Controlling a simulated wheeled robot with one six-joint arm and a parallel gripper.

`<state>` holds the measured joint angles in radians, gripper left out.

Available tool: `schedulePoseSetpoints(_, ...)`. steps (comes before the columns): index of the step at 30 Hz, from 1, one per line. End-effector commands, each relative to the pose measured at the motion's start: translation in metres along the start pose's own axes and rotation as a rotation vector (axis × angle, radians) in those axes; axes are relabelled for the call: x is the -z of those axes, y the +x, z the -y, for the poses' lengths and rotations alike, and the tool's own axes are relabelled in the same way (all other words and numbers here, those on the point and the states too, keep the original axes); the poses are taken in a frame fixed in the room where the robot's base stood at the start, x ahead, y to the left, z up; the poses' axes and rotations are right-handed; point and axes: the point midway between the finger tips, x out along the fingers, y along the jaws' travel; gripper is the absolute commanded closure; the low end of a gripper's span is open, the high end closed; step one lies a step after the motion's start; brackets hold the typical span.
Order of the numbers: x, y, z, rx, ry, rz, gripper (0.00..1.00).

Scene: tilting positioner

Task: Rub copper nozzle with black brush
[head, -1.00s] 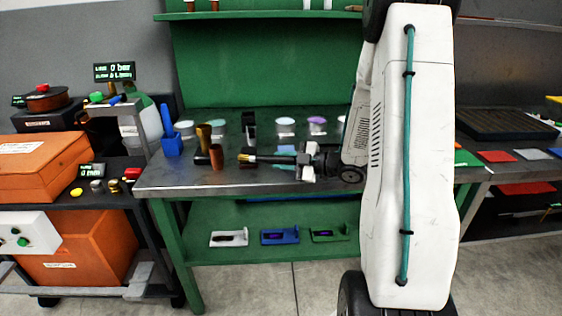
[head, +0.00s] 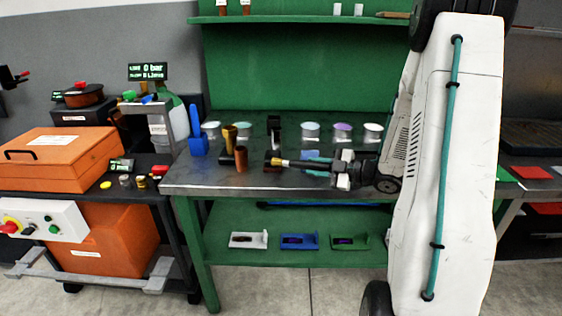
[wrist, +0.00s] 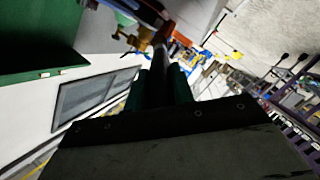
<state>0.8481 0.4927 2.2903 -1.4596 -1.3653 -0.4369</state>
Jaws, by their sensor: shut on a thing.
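My gripper (head: 340,168) is shut on the black brush (head: 318,167), which lies roughly level above the workbench and points left. The brush has a gold-coloured collar (head: 284,162) near its tip. In the wrist view its dark shaft (wrist: 158,72) stands between my green fingers. The copper nozzle (head: 241,159) stands upright on the bench, left of the brush tip, with a visible gap in the head view. In the wrist view an orange-brown piece (wrist: 166,32) shows beyond the brush end; I cannot tell whether they touch.
A brass-coloured cylinder (head: 229,136) stands just behind the copper nozzle. A blue holder (head: 198,144) is to the left, and a dark upright stand (head: 274,128) is behind the brush. Several lidded jars (head: 310,132) line the back. The bench front (head: 225,190) is bare.

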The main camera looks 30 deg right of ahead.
Motion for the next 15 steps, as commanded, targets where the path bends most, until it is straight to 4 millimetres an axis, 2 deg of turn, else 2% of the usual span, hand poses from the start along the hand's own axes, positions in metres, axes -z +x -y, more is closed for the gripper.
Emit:
schedulePoseSetpoints(5, 0.002, 0.01, 0.001, 0.008, 0.0, -0.008, 1.0)
schedulePoseSetpoints(15, 0.007, 0.048, 0.002, 0.031, 0.0, -0.031, 1.0)
